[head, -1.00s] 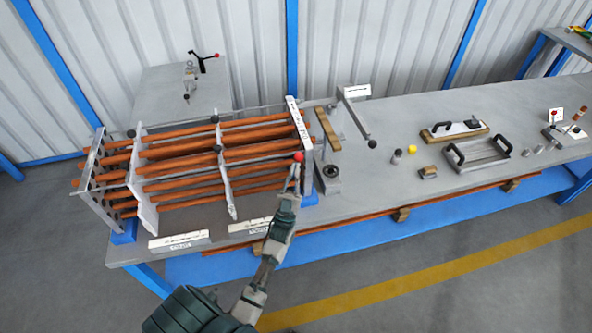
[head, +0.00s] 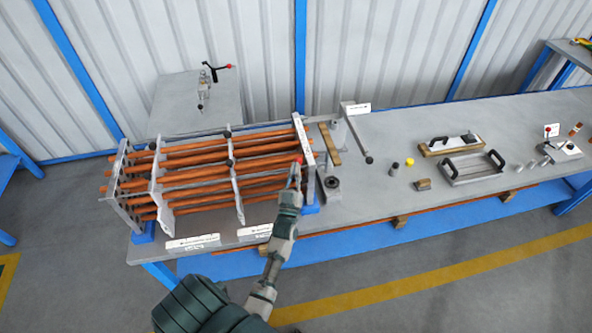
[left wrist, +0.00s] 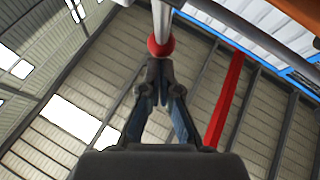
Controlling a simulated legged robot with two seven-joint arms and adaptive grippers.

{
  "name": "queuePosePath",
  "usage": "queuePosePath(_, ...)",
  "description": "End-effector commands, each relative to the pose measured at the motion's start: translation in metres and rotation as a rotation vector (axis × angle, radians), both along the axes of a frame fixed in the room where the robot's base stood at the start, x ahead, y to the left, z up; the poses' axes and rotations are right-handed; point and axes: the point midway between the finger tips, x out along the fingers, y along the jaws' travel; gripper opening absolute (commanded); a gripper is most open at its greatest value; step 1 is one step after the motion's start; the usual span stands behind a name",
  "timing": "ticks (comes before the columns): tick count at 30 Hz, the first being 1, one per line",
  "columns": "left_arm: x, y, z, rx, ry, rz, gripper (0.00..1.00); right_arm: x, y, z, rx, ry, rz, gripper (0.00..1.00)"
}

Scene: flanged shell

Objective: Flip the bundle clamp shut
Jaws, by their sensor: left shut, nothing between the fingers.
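The copper tube bundle (head: 195,176) lies in a frame of upright plates at the left of the bench. A red ball knob (head: 299,160) shows at its right end plate (head: 304,160). In the left wrist view the red knob (left wrist: 161,46) sits on the end of a pale rod or lever (left wrist: 162,14). My left gripper (head: 295,176) is right at the knob. In the left wrist view its fingertips (left wrist: 160,68) are shut together just below the knob, close to or touching it, with nothing held. The lever's mount is hidden. My right gripper is not in view.
A thin bar with a black ball (head: 369,160) stands right of the bundle. A yellow cap (head: 409,162) and a handled tray (head: 472,167) are farther right. The bench front is mostly clear.

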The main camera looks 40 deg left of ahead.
Motion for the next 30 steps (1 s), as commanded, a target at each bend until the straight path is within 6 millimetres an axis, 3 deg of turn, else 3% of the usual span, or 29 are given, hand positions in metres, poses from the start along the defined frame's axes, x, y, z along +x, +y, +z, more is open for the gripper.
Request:
queuePosePath(12,0.011,0.013,-0.002,0.002,0.0,0.0,0.0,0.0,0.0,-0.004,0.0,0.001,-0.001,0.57)
queuePosePath(30,0.013,0.015,-0.002,0.002,0.0,0.0,0.0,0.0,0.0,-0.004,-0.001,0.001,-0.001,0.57)
